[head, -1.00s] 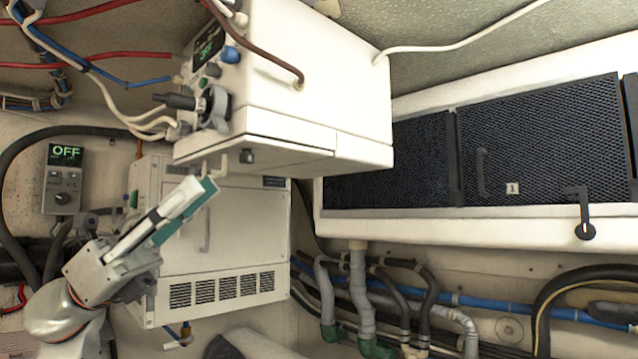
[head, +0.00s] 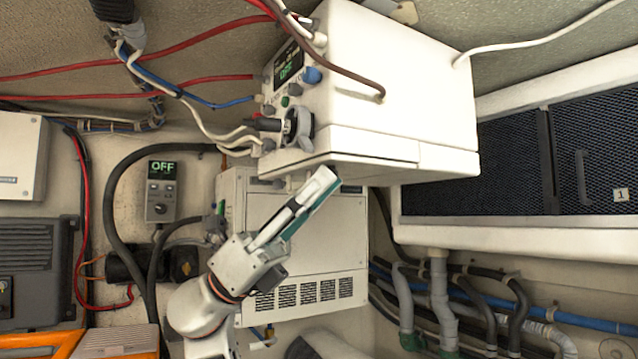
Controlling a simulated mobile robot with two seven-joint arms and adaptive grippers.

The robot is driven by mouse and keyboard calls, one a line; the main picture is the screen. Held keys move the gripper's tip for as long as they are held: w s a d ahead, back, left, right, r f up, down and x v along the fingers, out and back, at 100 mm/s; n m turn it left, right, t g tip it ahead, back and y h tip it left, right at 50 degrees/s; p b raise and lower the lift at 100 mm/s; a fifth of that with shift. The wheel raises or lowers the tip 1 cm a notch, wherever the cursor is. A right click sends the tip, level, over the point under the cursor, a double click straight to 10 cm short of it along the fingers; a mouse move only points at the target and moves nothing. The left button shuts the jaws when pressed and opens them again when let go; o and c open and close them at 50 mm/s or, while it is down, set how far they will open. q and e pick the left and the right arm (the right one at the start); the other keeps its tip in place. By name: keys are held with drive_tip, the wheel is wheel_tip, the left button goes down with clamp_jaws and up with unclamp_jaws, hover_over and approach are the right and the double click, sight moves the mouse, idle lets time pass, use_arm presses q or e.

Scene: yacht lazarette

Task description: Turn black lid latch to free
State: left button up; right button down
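A white box (head: 400,90) hangs from the ceiling, with a closed lid panel (head: 375,146) along its lower front. The small black latch at this lid's lower edge does not show now; my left gripper's tips cover that place. My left gripper (head: 318,192) comes up from below, tilted to the right, its pale and teal fingers at the lid's underside. Its fingers are seen nearly edge-on, so I cannot tell any gap between them, nor whether they touch the latch. My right gripper is out of view.
A black rotary knob (head: 298,127) and hoses sit on the box's left face. A vented white cabinet (head: 340,235) is behind my gripper. A grey controller reading OFF (head: 161,190) hangs left. Black mesh doors (head: 595,150) and pipes are at right.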

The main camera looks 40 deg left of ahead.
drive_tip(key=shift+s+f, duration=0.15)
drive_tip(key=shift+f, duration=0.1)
use_arm(q)
clamp_jaws()
drive_tip(key=shift+w+g, duration=0.1)
drive_tip(key=shift+g, duration=0.2)
drive_tip(key=shift+w+m+g+h+b, duration=0.25)
drive_tip(key=shift+m+g+b, duration=0.5)
drive_tip(key=shift+g, duration=1.4)
drive_tip(key=shift+m+g+h+b, duration=0.35)
drive_tip(key=shift+m+g, duration=0.85)
drive_tip(key=shift+g, duration=0.9)
drive_tip(key=shift+w+m+g+h+b, duration=0.25)
drive_tip(key=shift+m+g+b, duration=0.5)
drive_tip(key=shift+g, duration=1.4)
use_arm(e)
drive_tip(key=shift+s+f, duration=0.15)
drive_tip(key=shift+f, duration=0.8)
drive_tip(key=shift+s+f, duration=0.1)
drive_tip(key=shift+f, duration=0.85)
use_arm(q)
drive_tip(key=shift+s+m+g, duration=0.1)
drive_tip(key=shift+m+g, duration=0.2)
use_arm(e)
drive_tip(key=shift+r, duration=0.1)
